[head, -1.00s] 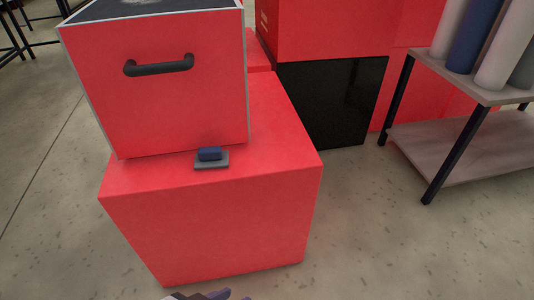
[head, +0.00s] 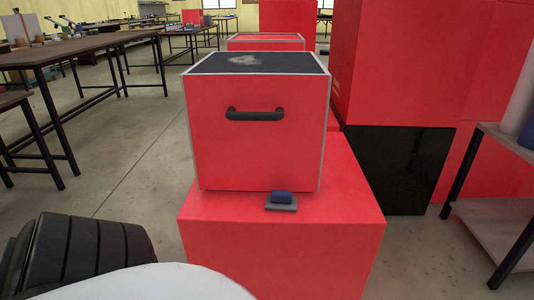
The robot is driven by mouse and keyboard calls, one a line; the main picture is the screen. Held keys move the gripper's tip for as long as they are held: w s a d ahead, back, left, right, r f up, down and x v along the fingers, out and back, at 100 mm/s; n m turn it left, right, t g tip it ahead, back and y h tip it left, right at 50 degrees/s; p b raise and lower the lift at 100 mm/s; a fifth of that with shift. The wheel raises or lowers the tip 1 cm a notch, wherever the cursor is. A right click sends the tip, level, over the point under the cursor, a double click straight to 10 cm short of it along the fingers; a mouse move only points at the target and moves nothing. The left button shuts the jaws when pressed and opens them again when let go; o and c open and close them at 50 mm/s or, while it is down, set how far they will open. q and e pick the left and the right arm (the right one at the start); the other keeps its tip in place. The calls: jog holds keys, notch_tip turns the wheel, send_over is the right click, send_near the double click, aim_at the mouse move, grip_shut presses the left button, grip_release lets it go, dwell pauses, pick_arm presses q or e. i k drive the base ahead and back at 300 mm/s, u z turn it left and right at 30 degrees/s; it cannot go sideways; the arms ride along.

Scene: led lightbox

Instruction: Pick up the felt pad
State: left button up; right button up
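I take this small piece to be the felt pad, but I cannot tell whether blue and grey are one object. It lies on the front ledge of a red block (head: 290,250), just in front of a red box (head: 258,150) with a black handle (head: 254,114). Neither of my grippers shows in the head view.
The red box has a dark top (head: 258,63) with a pale smudge. Taller red blocks (head: 405,60) and a black panel (head: 402,168) stand to the right. A shelf rack (head: 500,225) is at the right edge. Tables (head: 75,50) stand at the left, with open floor between.

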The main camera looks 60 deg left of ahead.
aim_at(281, 201)
jog(key=k, duration=0.75)
jog(key=u, duration=1.35)
jog(key=i, duration=0.5)
jog(key=z, duration=0.05)
